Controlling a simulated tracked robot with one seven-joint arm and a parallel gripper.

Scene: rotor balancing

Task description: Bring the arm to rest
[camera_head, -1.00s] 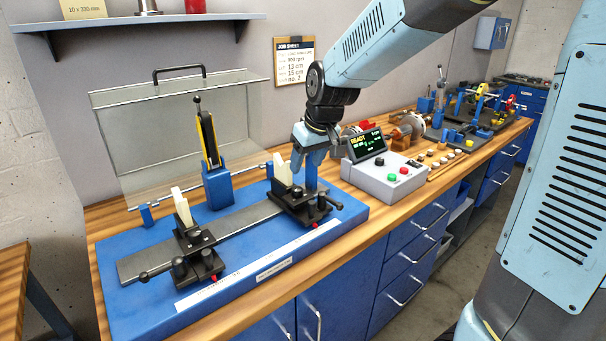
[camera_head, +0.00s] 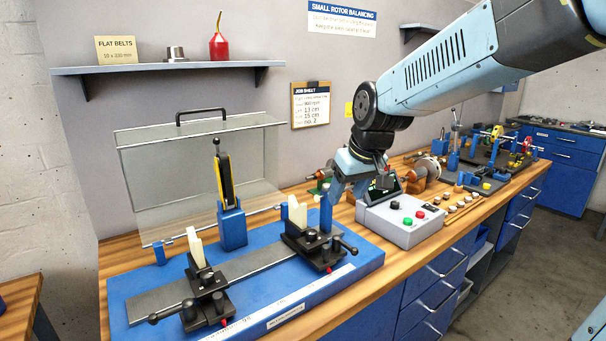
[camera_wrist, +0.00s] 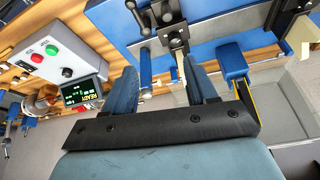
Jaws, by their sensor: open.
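My arm reaches in from the upper right in the head view. My gripper (camera_head: 340,190) hangs over the bench between the blue balancing stand (camera_head: 255,270) and the grey control box (camera_head: 400,222). In the wrist view my gripper (camera_wrist: 165,90) has its two blue fingers apart, with nothing visibly held between them. The right black support (camera_head: 312,245) with its cream block (camera_head: 297,212) is just left of and below the gripper. The left black support (camera_head: 205,295) stands further left on the rail. The control box also shows in the wrist view (camera_wrist: 60,55), its display reading READY.
A clear guard (camera_head: 200,175) with a black handle stands behind the stand, near a yellow-and-black upright (camera_head: 224,185). Rotors (camera_head: 425,172) and other fixtures are further right on the wooden bench. A shelf (camera_head: 170,69) is on the wall above, and a job sheet (camera_head: 310,105) hangs beside it.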

